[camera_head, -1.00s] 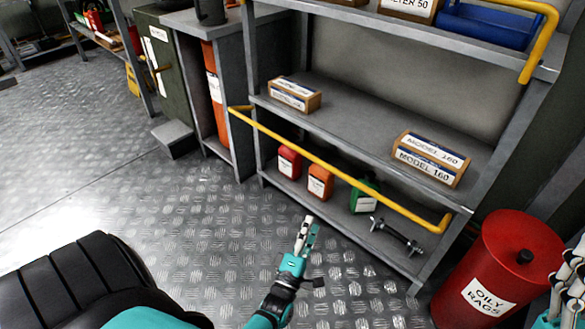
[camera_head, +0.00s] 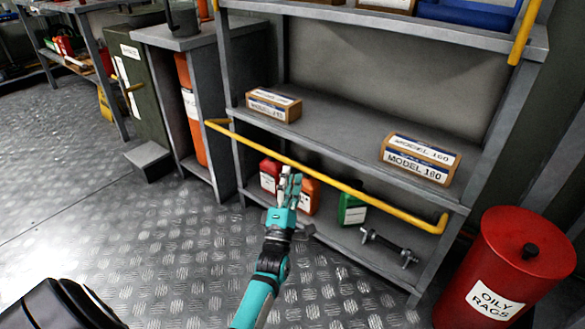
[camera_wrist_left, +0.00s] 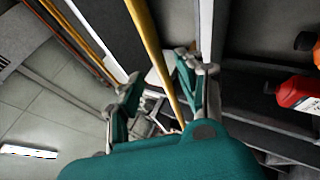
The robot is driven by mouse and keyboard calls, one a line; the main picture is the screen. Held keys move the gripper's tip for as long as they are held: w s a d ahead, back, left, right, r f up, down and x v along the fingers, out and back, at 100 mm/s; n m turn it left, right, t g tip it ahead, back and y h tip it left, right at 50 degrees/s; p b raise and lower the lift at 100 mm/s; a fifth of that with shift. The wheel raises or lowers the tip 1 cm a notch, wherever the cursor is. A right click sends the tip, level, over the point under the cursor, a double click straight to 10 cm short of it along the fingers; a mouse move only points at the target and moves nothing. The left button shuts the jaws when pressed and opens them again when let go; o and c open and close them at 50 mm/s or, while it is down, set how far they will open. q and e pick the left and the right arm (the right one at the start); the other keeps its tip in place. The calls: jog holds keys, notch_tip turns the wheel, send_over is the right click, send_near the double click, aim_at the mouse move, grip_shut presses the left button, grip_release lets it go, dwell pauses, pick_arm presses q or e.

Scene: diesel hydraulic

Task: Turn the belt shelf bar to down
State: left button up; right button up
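The yellow shelf bar (camera_head: 330,180) runs across the front of the middle shelf (camera_head: 345,130), with bent ends at left and right. My left gripper (camera_head: 290,175) is at the bar's left half, its fingertips just below the bar in the picture. In the left wrist view the fingers of my left gripper (camera_wrist_left: 160,70) are spread, and a yellow bar (camera_wrist_left: 153,45) passes through the gap between them in the picture. Whether it touches either finger I cannot tell. My right gripper is out of view.
Two boxes, one at left (camera_head: 273,105) and one at right (camera_head: 420,158), sit on the middle shelf. Red (camera_head: 268,178), orange (camera_head: 310,198) and green (camera_head: 352,210) bottles stand below. A red oily-rags can (camera_head: 500,265) stands at right. Open floor lies in front.

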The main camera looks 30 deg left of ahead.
aim_at(292, 161)
pick_arm(q)
jog(key=shift+b+x, duration=0.45)
jog(key=shift+x, duration=1.75)
jog(key=shift+c, duration=0.2)
grip_shut()
